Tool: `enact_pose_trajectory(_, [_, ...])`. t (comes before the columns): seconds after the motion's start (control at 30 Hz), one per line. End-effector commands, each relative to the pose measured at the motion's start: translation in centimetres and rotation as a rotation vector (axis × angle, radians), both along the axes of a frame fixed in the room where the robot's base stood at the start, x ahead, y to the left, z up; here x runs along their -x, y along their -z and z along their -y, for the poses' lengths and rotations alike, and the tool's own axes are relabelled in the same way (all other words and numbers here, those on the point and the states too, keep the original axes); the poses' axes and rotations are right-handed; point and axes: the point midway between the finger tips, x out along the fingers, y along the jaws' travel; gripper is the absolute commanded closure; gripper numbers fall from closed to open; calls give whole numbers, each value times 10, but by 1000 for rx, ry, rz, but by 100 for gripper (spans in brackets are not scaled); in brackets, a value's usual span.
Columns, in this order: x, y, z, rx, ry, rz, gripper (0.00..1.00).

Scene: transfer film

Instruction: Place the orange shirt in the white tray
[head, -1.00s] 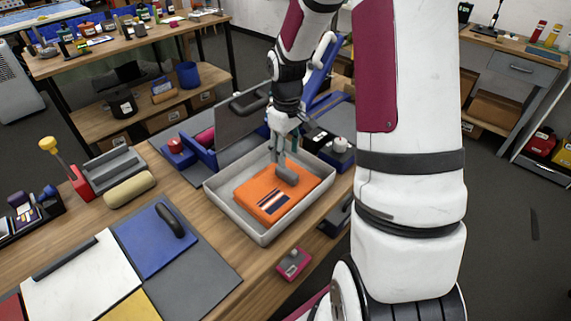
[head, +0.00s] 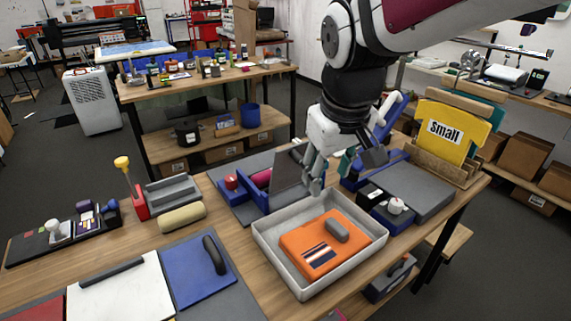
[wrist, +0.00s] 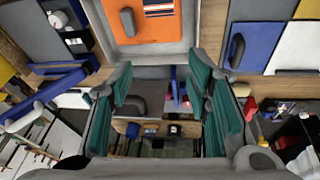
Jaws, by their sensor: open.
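The orange shirt (head: 304,240), folded flat with a striped print, lies inside the white tray (head: 272,261) on the wooden table. A grey rounded block (head: 337,231) rests on top of the shirt. In the wrist view the shirt (wrist: 150,28) and the tray's rim (wrist: 160,58) show at the top. My gripper (head: 338,178) is above and behind the tray, apart from the shirt. In the wrist view my gripper (wrist: 170,85) has its green-padded fingers spread wide with nothing between them.
A heat-press-like blue device (head: 256,191) stands behind the tray. A blue board with a dark handle (head: 198,268) and a white board (head: 118,292) lie at left. Yellow shirts marked "Small" (head: 446,132) stand in a rack at right. A beige roll (head: 182,217) lies further left.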

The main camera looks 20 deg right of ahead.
Motion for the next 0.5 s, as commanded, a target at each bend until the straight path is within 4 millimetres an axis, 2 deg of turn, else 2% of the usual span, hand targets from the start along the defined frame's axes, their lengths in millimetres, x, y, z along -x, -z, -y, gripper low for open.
enact_pose_trajectory(0.03, [15, -10, -10, -8, 3, 40, 55])
enact_pose_trajectory(0.1, [33, -19, -21, -26, 12, 81, 55])
enact_pose_trajectory(0.23, [62, -28, -36, -69, 27, 147, 55])
enact_pose_trajectory(0.33, [78, -30, -43, -97, 34, 178, 55])
enact_pose_trajectory(0.5, [90, -31, -48, -121, 40, 203, 55])
